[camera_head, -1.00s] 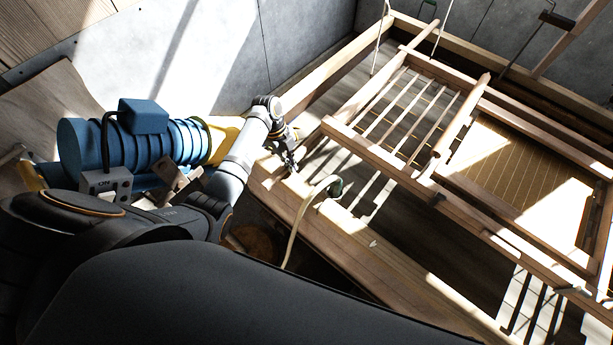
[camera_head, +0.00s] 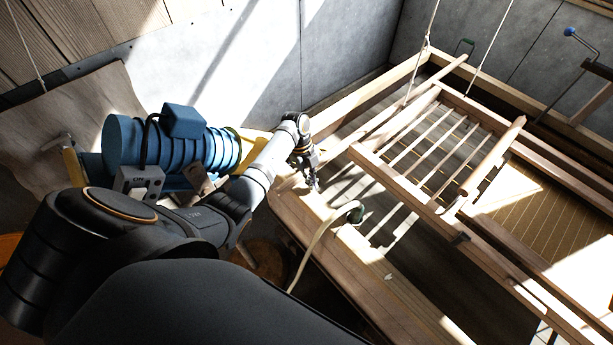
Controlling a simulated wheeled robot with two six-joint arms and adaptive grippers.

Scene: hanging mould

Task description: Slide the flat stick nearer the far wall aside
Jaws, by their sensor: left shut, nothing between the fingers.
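My left gripper (camera_head: 312,182) is shut and empty, fingers pointing down over the near left rim of the wooden vat (camera_head: 345,278). It is left of the slatted wooden frame and apart from it. Two wooden sticks lie across the frame. One long stick (camera_head: 447,71) runs on its left side towards the back wall. A shorter, thicker stick (camera_head: 495,152) lies farther right. The gripper touches neither stick. My right gripper is not in view.
A blue ribbed motor (camera_head: 178,143) with a switch box (camera_head: 140,182) stands left of my arm. A pale hose (camera_head: 318,240) hooks over the vat's near rim beside the gripper. White cords (camera_head: 420,55) hang at the back. Grey walls (camera_head: 345,45) close off the back.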

